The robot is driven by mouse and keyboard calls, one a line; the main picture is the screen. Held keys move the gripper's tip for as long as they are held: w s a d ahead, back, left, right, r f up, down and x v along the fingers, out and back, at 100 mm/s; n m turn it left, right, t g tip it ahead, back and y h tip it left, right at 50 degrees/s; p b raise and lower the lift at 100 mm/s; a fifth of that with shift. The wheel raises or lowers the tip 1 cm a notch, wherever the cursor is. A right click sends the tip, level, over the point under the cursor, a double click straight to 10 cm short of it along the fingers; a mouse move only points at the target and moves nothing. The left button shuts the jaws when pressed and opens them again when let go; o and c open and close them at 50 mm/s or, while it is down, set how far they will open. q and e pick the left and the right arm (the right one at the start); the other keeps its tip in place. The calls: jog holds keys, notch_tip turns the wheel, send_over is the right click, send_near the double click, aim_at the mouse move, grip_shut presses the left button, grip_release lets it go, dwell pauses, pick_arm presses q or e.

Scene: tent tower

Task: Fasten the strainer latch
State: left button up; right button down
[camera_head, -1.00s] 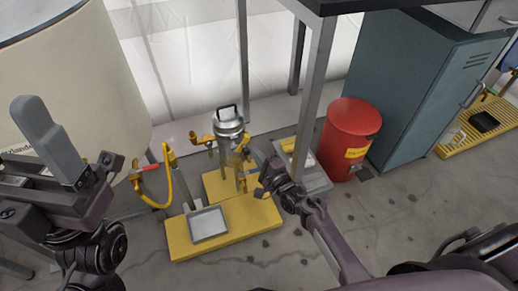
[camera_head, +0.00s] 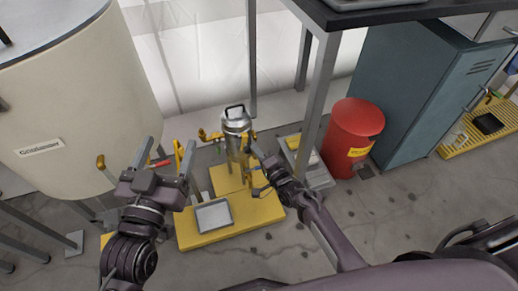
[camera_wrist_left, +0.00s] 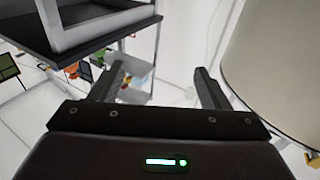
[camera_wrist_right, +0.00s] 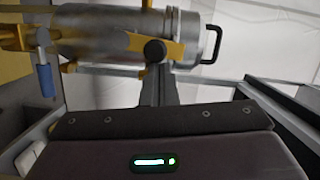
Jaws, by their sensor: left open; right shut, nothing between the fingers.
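The strainer is a silver cylinder (camera_head: 236,121) with a black handle on its lid, upright on a yellow stand. In the right wrist view its body (camera_wrist_right: 105,38) lies sideways across the top, with brass-coloured fittings and a dark round part (camera_wrist_right: 155,50) at its side. I cannot tell whether that part is the latch or how the latch sits. My right gripper (camera_head: 257,150) is shut and empty beside the strainer; its fingers (camera_wrist_right: 158,88) point at the dark part, contact unclear. My left gripper (camera_head: 163,157) is open and empty, left of the stand.
The yellow base (camera_head: 240,225) carries a grey tray (camera_head: 213,216). A cream tank (camera_head: 70,110) stands left, a red bin (camera_head: 352,135) and teal cabinet (camera_head: 408,90) right. A dark table (camera_head: 370,14) and its legs overhang the back right. Floor in front is mostly clear.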

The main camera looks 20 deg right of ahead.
pick_arm(q)
jog(key=f+g, duration=0.1)
jog(key=f, duration=0.2)
jog(key=s+f+g+y, duration=0.1)
jog(key=f, duration=0.1)
jog(key=shift+f+g, duration=0.3)
pick_arm(e)
jog(key=shift+a+r, duration=0.1)
jog(key=shift+a, duration=0.2)
pick_arm(q)
jog(key=shift+p, duration=0.3)
